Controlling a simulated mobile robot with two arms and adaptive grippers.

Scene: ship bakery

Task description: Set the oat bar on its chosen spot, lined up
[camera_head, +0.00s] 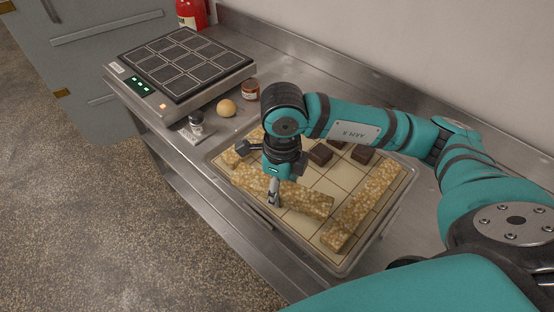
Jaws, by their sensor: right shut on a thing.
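My right gripper (273,193) reaches down over the tray (350,266) and is shut on a long, pale, grainy oat bar (308,200). The bar lies slantwise across the front middle of the tray's gridded surface; I cannot tell whether it touches that surface. Another long oat bar (364,207) lies along the tray's right side, close to the held bar's right end. Part of a further oat bar (231,158) shows at the tray's left, partly hidden by my gripper. My left gripper is not in view.
Dark brown blocks (363,155) lie at the tray's back. Left of the tray are a round bun (226,108), a small jar (250,90) and a dark-topped shaker (196,123). A gridded countertop device (184,64) stands further left. A wall runs behind the steel counter.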

